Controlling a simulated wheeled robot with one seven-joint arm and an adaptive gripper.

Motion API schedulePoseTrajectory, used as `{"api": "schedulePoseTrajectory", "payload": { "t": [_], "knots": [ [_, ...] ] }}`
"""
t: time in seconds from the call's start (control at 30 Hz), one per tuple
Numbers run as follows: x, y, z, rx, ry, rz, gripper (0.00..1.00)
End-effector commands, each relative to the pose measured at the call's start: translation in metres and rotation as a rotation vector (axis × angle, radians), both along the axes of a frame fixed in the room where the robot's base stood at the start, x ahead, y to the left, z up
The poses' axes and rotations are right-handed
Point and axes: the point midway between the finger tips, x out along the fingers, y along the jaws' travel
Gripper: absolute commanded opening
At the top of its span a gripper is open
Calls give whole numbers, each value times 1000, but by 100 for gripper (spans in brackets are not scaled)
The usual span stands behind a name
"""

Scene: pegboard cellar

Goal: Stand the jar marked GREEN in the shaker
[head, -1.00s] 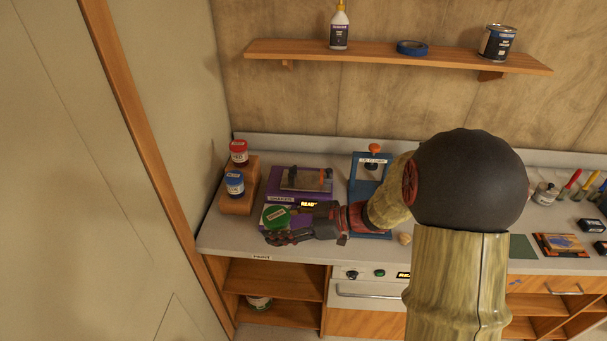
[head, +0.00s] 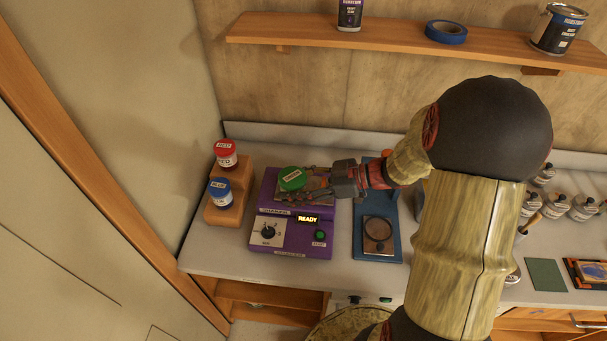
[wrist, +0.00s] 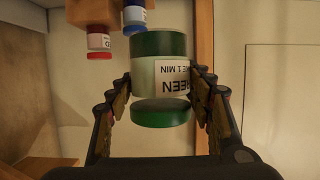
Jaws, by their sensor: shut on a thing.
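The jar marked GREEN (head: 292,178) has a green lid and shows over the back part of the shaker in the head view. In the wrist view the jar (wrist: 146,75) sits between my fingers, its GREEN label reading upside down. My gripper (head: 300,189) is shut on the jar, reaching in from the right; its fingers (wrist: 160,86) press both sides. The shaker (head: 265,215) is a purple machine with a lit READY display, a dial and a green button. My gripper and the jar hide much of its platform, so I cannot tell whether the jar touches it.
A wooden stand (head: 237,200) left of the shaker holds a red-lidded jar (head: 227,154) and a blue-lidded jar (head: 220,193). A blue device (head: 377,250) stands close on the right. A wall shelf (head: 400,48) runs above the counter.

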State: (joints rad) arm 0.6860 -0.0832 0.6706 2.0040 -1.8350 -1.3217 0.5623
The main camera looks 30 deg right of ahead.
Motion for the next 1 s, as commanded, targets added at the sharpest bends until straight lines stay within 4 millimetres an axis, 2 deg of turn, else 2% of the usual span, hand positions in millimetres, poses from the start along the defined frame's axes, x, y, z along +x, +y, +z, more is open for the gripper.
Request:
{"api": "schedulePoseTrajectory", "payload": {
  "t": [0.17, 0.47, 0.6, 0.8, 1.0],
  "knots": [
    [16, -11, -10, 1, 0, 0, 9],
    [70, -49, -40, 1, 0, 0, 9],
    [88, -62, -64, 3, 2, 0, 9],
    [106, -74, -88, 0, 0, 0, 9],
    [112, -78, -97, 0, 0, 0, 9]
  ]
}}
